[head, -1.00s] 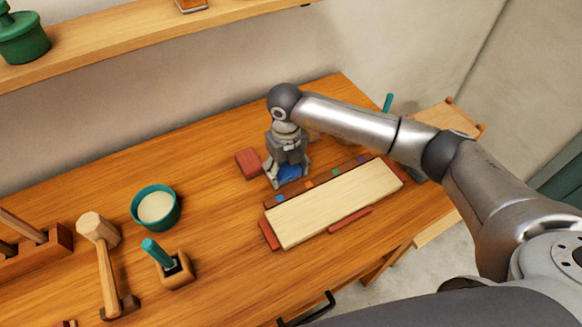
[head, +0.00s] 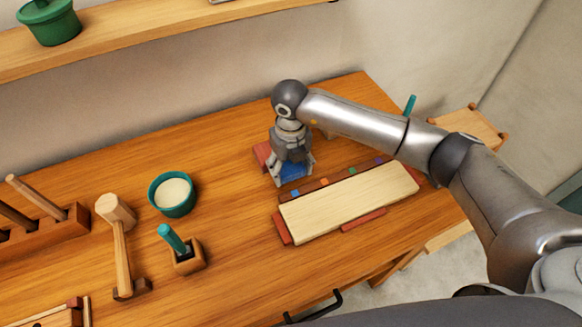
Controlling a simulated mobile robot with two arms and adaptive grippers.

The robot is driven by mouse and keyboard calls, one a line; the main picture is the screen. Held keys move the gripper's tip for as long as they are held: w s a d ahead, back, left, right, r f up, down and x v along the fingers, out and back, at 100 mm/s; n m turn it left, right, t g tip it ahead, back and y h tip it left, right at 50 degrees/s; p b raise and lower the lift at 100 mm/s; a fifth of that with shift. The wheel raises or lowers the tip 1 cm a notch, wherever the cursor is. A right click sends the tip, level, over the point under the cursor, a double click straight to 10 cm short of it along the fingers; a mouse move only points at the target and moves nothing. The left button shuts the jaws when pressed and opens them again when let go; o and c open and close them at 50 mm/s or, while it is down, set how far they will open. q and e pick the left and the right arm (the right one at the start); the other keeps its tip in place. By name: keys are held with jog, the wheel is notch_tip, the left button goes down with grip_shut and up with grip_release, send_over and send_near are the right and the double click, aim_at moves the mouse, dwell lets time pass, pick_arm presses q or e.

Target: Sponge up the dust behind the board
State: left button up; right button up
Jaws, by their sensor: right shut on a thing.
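The pale wooden board (head: 350,203) lies on the workbench, with red-brown strips along its edges. The strip behind it (head: 335,184) carries several small coloured squares. My right gripper (head: 293,176) points down behind the board's left part, shut on a blue sponge (head: 295,170). The sponge is low at the bench top, partly hidden by the fingers; I cannot tell whether it touches the wood. No dust can be made out. My left gripper is out of view.
A red block (head: 262,153) sits just left of my right gripper, partly covered by it. A teal bowl (head: 172,195), a mallet (head: 118,240) and a teal-handled tool in a wooden holder (head: 183,250) stand left. Bench (head: 235,235) between them and the board is clear.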

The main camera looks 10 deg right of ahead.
jog(key=shift+r+p, duration=1.3)
jog(key=shift+r, duration=1.4)
jog(key=shift+f, duration=0.1)
